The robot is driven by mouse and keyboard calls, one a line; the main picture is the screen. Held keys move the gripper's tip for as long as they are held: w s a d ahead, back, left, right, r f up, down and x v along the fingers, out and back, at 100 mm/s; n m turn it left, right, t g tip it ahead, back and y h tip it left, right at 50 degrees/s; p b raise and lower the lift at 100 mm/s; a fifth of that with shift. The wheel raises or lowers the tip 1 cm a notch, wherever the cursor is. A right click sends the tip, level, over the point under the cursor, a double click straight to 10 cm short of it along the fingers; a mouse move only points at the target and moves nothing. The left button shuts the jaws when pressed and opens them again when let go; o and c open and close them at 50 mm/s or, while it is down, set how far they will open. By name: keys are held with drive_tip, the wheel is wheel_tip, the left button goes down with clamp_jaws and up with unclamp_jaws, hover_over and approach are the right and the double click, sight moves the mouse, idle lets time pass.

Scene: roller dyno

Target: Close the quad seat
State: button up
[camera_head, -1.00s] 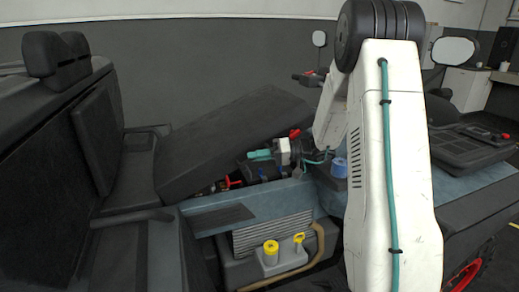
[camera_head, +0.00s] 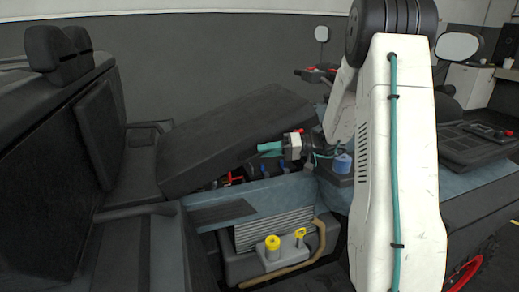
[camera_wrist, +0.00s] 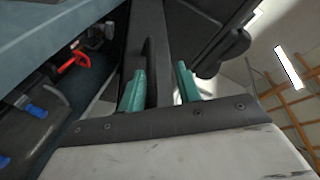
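The quad seat (camera_head: 235,135) is a thick dark grey slab, tilted up with its right end raised over an open bay. My gripper (camera_head: 270,149) has teal fingers and is at the seat's lower right side, over the bay. In the wrist view the two fingers of my gripper (camera_wrist: 160,88) stand apart. A dark surface with a loop-shaped handle shows behind and between them. I cannot tell whether either finger touches the seat.
The open bay below the seat holds red and blue parts. A blue cap (camera_head: 342,162) sits right of my gripper. A backrest stands at the left.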

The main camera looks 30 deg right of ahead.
drive_tip(key=v, duration=0.5)
drive_tip(key=shift+s+d+f, duration=0.4)
drive_tip(key=shift+d+f, duration=0.05)
drive_tip(key=shift+d, duration=0.1)
drive_tip(key=s+f, duration=0.4)
drive_tip(key=s, duration=0.3)
drive_tip(key=shift+s+a, duration=0.2)
drive_tip(key=shift+a, duration=0.05)
idle(0.4)
idle(0.4)
